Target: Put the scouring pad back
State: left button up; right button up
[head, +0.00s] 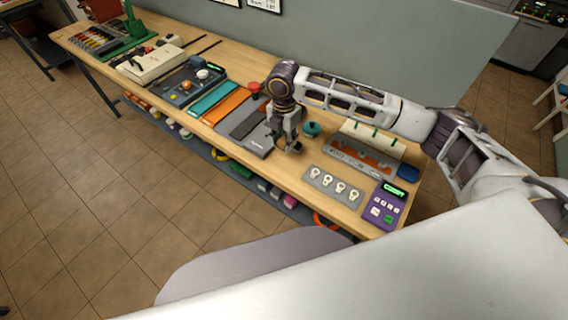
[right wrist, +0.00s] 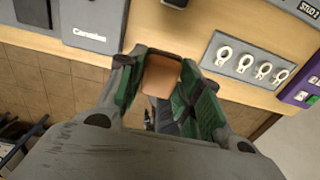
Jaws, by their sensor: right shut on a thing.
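The scouring pad appears to be the small orange-brown block (right wrist: 162,76) between my right fingers in the right wrist view. My right gripper (right wrist: 158,85) is shut on it, with a green-lined finger on either side. In the head view my right gripper (head: 289,144) points down near the front edge of the bench, just right of a grey case (head: 262,143). The pad is too small and too covered by the fingers to make out clearly there. My left gripper is not in view.
The wooden bench (head: 318,158) has a strip with white rings (head: 334,186), a purple keypad unit (head: 384,206), a grey tray with orange (head: 362,155) and a teal round object (head: 312,129). Orange (head: 224,106) and teal (head: 210,95) slabs lie left. A shelf below holds several items.

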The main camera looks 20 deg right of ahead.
send_over(284, 163)
jog(key=shift+f+p, duration=0.35)
jog(key=shift+f, duration=2.8)
jog(key=shift+s+f, duration=0.1)
jog(key=shift+f, duration=1.8)
jog(key=o, duration=1)
jog(key=shift+f, duration=0.1)
jog(key=shift+r+b, duration=0.5)
jog(key=shift+r, duration=5.65)
